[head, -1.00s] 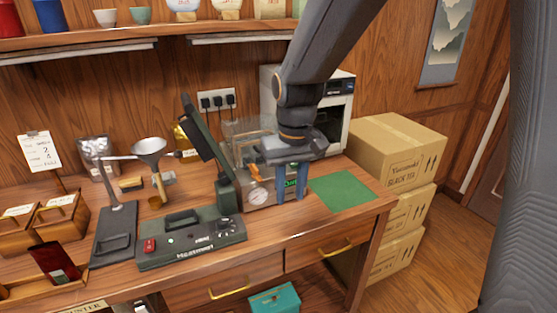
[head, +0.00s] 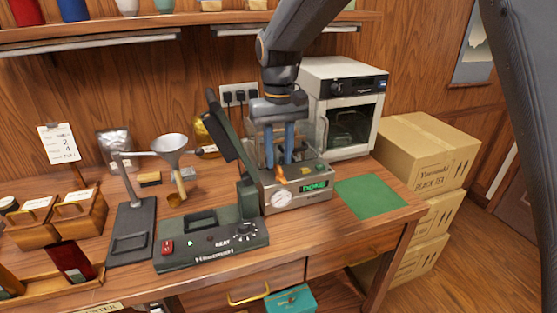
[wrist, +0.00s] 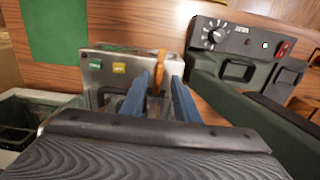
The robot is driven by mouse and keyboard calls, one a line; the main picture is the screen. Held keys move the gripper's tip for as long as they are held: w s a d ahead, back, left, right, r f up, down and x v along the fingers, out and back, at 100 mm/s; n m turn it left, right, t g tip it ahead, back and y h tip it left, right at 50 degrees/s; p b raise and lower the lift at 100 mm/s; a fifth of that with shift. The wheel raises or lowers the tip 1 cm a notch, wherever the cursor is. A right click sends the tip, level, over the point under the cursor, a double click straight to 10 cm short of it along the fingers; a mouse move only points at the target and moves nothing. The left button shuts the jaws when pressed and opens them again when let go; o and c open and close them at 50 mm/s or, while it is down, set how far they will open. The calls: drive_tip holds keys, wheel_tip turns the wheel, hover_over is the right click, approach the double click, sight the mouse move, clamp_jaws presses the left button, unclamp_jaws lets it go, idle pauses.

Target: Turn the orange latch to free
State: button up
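The orange latch (head: 279,170) is on the top front of a metal press box with a round gauge and a green display (head: 315,185). In the wrist view the latch (wrist: 161,62) looks like a narrow upright bar between the fingertips. My gripper (head: 279,162) points down over the box with its blue fingers apart. In the wrist view my gripper (wrist: 160,85) is open, with gaps beside the latch; I cannot tell whether either finger touches it. A clear cover (head: 318,135) stands around the fingers, and its lower part is partly hidden.
A dark green heat sealer (head: 210,247) with a raised arm stands close to the left of the box. A green mat (head: 370,198) lies clear to the right. A white oven (head: 345,75) stands behind. Cartons (head: 425,150) are stacked beyond the table's right end.

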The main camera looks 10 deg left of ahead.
sight(278, 171)
drive_tip(key=shift+f, duration=1.3)
